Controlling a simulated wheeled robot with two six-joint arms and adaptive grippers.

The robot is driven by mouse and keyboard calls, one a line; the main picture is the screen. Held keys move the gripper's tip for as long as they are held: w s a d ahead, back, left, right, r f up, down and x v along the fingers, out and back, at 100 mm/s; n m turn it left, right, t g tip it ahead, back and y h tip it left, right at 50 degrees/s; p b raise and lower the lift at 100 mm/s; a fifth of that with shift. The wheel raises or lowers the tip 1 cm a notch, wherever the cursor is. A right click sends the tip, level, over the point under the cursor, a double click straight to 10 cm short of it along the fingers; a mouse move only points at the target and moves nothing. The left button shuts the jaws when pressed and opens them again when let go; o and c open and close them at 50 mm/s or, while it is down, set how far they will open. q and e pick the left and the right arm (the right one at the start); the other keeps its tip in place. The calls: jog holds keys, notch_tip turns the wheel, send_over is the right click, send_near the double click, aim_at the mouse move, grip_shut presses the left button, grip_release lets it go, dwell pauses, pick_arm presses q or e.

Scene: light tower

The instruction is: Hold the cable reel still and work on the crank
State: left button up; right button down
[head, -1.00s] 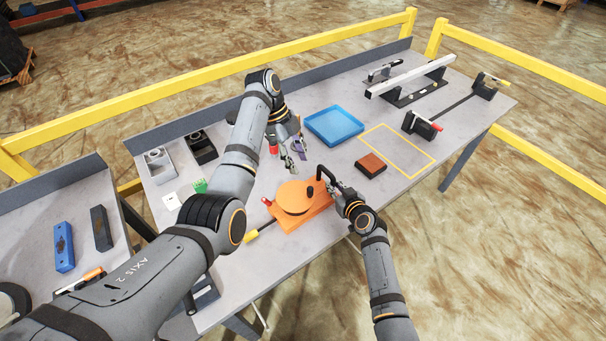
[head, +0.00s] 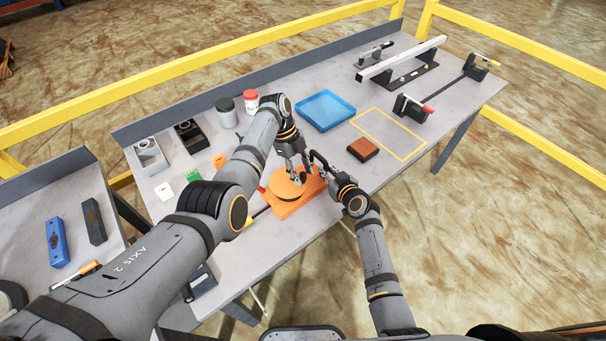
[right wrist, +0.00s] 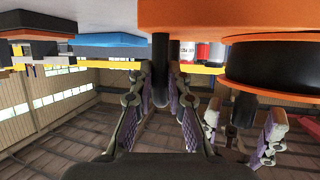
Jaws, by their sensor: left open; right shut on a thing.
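The cable reel, an orange drum (head: 284,188) on an orange base (head: 283,212), sits near the table's front edge. My right gripper (head: 325,170) is shut on a black upright handle that rises from the base; the right wrist view shows this handle (right wrist: 160,65) between its fingers. In that upside-down view, the crank's black knob (right wrist: 243,110) stands out from the drum. My open left gripper (head: 298,173) is over the drum, its fingers (right wrist: 240,137) on either side of the knob. I cannot tell whether they touch it. The fingers mostly hide the knob in the head view.
A red-brown block (head: 363,149) lies right of the reel, by a yellow outlined area (head: 407,157). A blue tray (head: 325,110) lies behind. A grey canister (head: 227,112) and a red-and-white container (head: 250,101) stand behind my left arm. A screwdriver (head: 78,275) lies on the left table.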

pick_arm(q)
jog(key=shift+s+d+f, duration=0.15)
jog(key=shift+d+f, duration=0.05)
jog(key=shift+f, duration=0.35)
jog(key=shift+c, duration=0.4)
grip_shut()
jog(key=shift+n, duration=0.3)
jog(key=n, duration=0.1)
jog(key=w+n+t, duration=0.1)
jog(key=n, duration=0.1)
jog(key=w+n+t, duration=0.1)
jog(key=n, duration=0.1)
jog(key=shift+w+a+h, duration=0.15)
jog(key=shift+a+h, duration=0.15)
jog(key=shift+h, duration=0.1)
jog(key=shift+w+a+n+t, duration=0.25)
jog(key=shift+n+t, duration=0.1)
jog(key=shift+n, duration=0.5)
jog(key=shift+w+a+n+t, duration=0.15)
jog(key=shift+w+n+t, duration=0.15)
jog(key=shift+n, duration=0.6)
jog(key=shift+w+a+n+t, duration=0.25)
jog(key=shift+n+t, duration=0.1)
jog(key=shift+n, duration=0.5)
